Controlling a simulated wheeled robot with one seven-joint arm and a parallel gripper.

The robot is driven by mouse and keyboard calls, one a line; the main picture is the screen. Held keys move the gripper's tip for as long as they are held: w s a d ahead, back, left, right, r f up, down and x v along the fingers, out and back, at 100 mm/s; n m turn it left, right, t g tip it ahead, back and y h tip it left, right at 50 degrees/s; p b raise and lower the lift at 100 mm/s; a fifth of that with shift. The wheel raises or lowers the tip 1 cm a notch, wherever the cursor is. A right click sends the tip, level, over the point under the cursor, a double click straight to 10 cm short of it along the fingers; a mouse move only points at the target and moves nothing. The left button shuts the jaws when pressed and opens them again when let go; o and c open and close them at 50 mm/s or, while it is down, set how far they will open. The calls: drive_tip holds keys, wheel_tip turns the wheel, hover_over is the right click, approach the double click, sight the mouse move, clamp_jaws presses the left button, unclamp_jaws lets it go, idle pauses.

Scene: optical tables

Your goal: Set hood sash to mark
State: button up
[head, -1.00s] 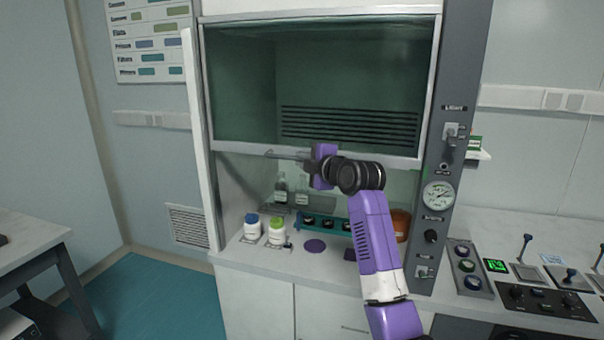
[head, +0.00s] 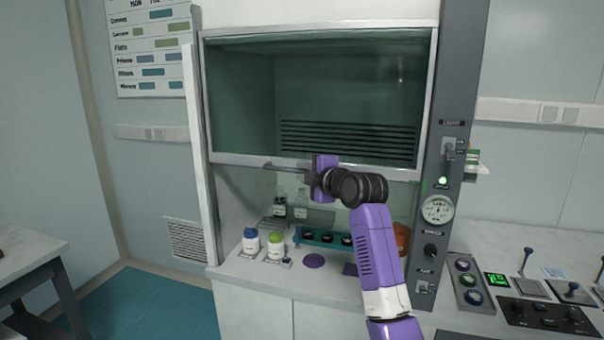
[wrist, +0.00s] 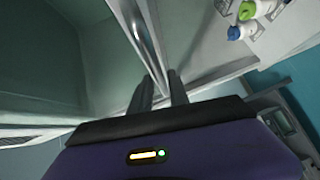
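The hood sash is a dark greenish glass pane (head: 245,110) in a pale frame, partly raised, with its lower rail (head: 235,160) above the open lower part of the hood. My gripper (head: 280,166) reaches leftward along this rail from the right. In the wrist view, my two dark fingers (wrist: 159,88) are apart, with the pale sash rail (wrist: 146,42) running between them. I cannot tell whether they press on it. I cannot make out a sash mark in either view. A grey post (head: 462,70) with a lever and round gauge (head: 437,209) stands right of the sash.
An orange container (head: 402,238) is partly behind my arm. Control boxes (head: 545,313) cover the right bench. A table stands at left.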

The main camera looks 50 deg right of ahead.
drive_tip(key=b+v, duration=0.1)
drive_tip(key=v, duration=0.6)
drive_tip(key=shift+b, duration=0.3)
drive_tip(key=shift+w, duration=0.1)
